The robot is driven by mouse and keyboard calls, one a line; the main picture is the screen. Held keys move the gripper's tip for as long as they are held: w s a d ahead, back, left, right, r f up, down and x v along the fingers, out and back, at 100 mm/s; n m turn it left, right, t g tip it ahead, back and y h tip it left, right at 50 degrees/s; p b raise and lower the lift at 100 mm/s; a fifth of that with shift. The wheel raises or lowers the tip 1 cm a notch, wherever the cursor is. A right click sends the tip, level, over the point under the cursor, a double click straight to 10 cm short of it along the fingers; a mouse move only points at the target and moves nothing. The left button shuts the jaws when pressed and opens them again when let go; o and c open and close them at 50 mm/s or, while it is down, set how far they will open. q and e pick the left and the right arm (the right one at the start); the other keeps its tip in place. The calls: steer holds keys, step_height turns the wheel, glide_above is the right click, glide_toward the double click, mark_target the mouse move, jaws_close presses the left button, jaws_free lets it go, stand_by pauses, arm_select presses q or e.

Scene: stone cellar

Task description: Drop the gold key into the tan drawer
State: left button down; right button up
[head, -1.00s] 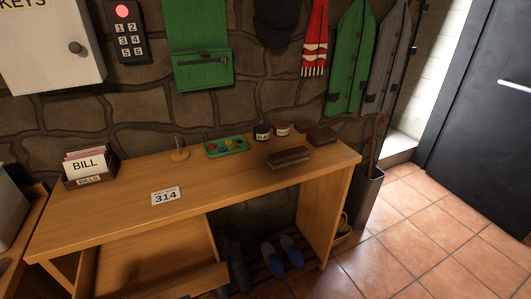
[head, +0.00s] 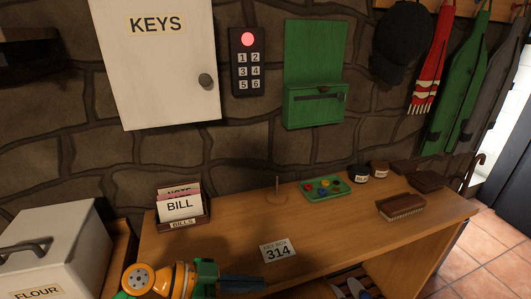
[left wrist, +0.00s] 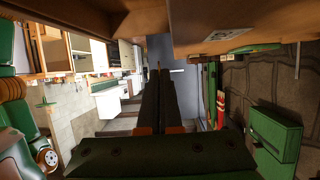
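My left gripper (head: 243,284) is at the bottom of the head view, in front of the desk's near edge. In the left wrist view its two dark fingers (left wrist: 160,98) lie close together; they look shut, and no key can be made out between them. The gold key does not show clearly in either view. The tan drawer cannot be made out for sure now; the area below the desk top is cut off and partly behind my left arm. My right gripper is not in view.
The wooden desk (head: 335,243) holds a bill holder (head: 183,222), a 314 card (head: 278,251), a spike (head: 277,190), a green tray (head: 325,188) and a brush (head: 401,207). Above are a shut key cabinet (head: 160,75), a keypad (head: 248,60) and a green wall box (head: 315,105). A flour bin (head: 50,245) stands left.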

arm_select(q)
steer(key=shift+w+a+f+b, duration=0.1)
steer(key=shift+f+b, duration=0.1)
steer(key=shift+f, duration=0.4)
steer(key=shift+a+f+b, duration=0.1)
steer(key=shift+f+b, duration=0.05)
steer(key=shift+f, duration=0.45)
steer(key=c, duration=1)
jaws_free()
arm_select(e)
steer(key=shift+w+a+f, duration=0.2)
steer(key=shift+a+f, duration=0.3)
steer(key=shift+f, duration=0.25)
